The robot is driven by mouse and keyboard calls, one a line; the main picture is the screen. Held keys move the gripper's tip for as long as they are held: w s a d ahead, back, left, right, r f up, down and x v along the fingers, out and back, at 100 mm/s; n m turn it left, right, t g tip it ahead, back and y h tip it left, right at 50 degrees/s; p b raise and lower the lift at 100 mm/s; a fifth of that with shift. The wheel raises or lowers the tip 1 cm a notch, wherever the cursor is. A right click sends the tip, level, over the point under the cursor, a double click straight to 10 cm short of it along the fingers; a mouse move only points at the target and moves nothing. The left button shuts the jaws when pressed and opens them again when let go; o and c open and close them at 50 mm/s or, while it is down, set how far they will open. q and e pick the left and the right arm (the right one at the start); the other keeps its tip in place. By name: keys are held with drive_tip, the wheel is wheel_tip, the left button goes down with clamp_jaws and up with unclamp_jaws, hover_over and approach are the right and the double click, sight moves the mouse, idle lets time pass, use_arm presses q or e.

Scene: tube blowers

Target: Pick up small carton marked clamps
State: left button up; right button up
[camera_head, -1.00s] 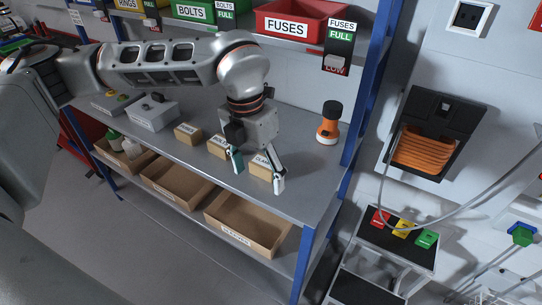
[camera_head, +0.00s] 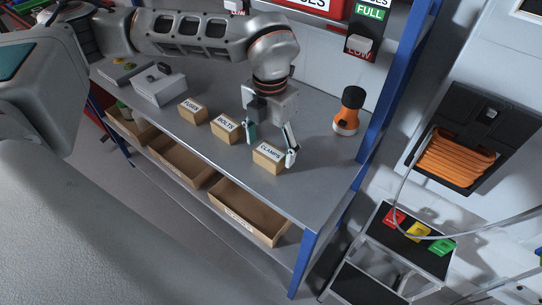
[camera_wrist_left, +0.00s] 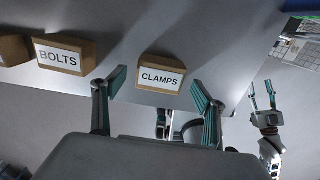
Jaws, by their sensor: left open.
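The small carton marked CLAMPS (camera_head: 268,158) stands on the grey shelf top near its front edge, at the right end of a row of cartons. My left gripper (camera_head: 271,146) is open and empty, close to this carton. In the head view one finger is by the carton's right end and the other is up and left of it. In the left wrist view the CLAMPS carton (camera_wrist_left: 162,75) shows between the spread fingers, with no clear contact. My right gripper (camera_wrist_left: 262,96) shows at the right of the wrist view, fingers apart and empty.
The BOLTS carton (camera_head: 227,129) and the FUSES carton (camera_head: 192,110) stand left of the CLAMPS carton. An orange and black lamp-like object (camera_head: 348,111) stands behind and to the right. An open brown bin (camera_head: 250,212) is on the lower shelf. A blue post (camera_head: 385,95) bounds the right.

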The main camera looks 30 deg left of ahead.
use_arm(q)
drive_tip(key=shift+f, duration=1.2)
drive_tip(key=c, duration=1.2)
drive_tip(key=shift+c, duration=0.2)
use_arm(e)
drive_tip(key=shift+w+d+r, duration=0.1)
drive_tip(key=shift+w+r, duration=0.1)
drive_tip(key=shift+w, duration=0.3)
use_arm(q)
drive_tip(key=shift+r, duration=0.1)
